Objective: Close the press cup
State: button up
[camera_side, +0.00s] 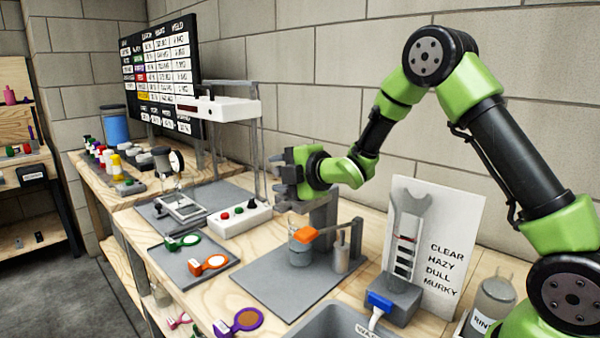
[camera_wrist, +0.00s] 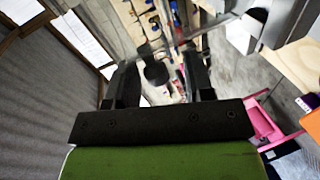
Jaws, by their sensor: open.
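A clear cup (camera_side: 300,252) stands on a grey mat, with an orange piece (camera_side: 308,234) at its rim; I take this to be the press cup. I cannot tell whether the orange piece covers the cup fully. A small grey post (camera_side: 341,254) stands just right of it. My gripper (camera_side: 280,174) is above and behind the cup, pointing left, apart from it. In the wrist view my gripper (camera_wrist: 160,78) has its two dark fingers spread. A dark round thing shows between them, farther off; I cannot tell what it is.
A white-headed stand (camera_side: 225,108) with a button box (camera_side: 240,216) is to the left. A dark tray (camera_side: 190,258) holds green and orange ringed tools. A white sign (camera_side: 445,245) and a grey tub (camera_side: 320,325) are to the right. The front of the grey mat (camera_side: 285,290) is clear.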

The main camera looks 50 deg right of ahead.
jog(key=v, duration=0.7)
jog(key=shift+s, duration=0.15)
jog(key=s+a+r+m+g, duration=0.2)
jog(key=s+m, duration=0.5)
jog(key=s, duration=0.1)
jog(key=s+a+r+m+g, duration=0.2)
jog(key=s+a+m+g, duration=0.1)
jog(key=s+m, duration=0.4)
jog(key=s+a+r+m+g+y, duration=0.1)
jog(key=s+a+r+m+g, duration=0.1)
jog(key=s+m, duration=0.5)
jog(key=shift+s+a+g, duration=0.3)
jog(key=shift+s+a, duration=0.25)
jog(key=shift+s, duration=0.25)
jog(key=shift+r, duration=0.1)
